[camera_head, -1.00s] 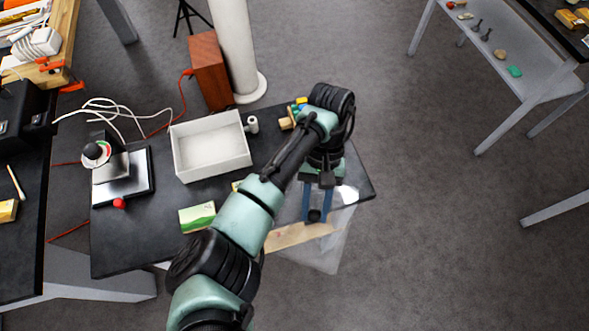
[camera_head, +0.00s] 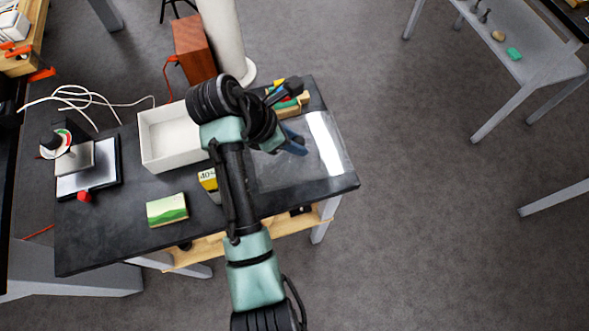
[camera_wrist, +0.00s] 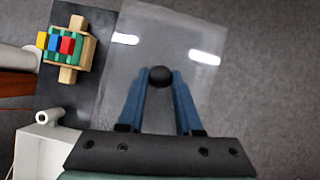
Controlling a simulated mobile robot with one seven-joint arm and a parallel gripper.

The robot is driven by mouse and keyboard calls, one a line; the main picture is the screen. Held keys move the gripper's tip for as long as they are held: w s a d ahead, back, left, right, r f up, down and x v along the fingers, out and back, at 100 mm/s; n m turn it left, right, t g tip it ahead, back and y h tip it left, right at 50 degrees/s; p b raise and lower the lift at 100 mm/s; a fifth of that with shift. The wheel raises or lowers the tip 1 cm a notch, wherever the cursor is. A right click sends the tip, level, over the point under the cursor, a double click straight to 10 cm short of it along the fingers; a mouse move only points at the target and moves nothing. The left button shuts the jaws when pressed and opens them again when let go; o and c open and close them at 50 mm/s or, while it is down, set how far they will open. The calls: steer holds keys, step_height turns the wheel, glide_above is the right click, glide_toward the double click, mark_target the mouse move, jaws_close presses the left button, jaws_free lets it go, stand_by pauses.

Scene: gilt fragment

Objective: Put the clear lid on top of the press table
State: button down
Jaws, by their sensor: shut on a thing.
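The clear lid (camera_head: 325,158) is a see-through flat sheet with a bright glare strip. It appears over the right end of the black-topped press table (camera_head: 120,232). In the wrist view the lid (camera_wrist: 205,85) has a round black knob (camera_wrist: 161,78) and two glare spots. My gripper (camera_head: 301,147) has its blue fingers shut on that knob; its fingertips (camera_wrist: 160,76) also show in the wrist view. I cannot tell whether the lid touches the tabletop. My arm hides part of the table's middle.
A white open box (camera_head: 170,138), a press with a dial (camera_head: 85,165), a green-and-cream block (camera_head: 167,209) and a yellow item (camera_head: 208,180) are on the table. A wooden holder with coloured blocks (camera_wrist: 68,48) sits near the lid's edge.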

mark_target(285, 154)
steer(key=shift+n, duration=0.3)
steer(key=f, duration=0.6)
steer(key=shift+a, duration=0.3)
steer(key=shift+f, duration=2.05)
steer(key=c, duration=0.6)
jaws_free()
steer(key=shift+f, duration=0.15)
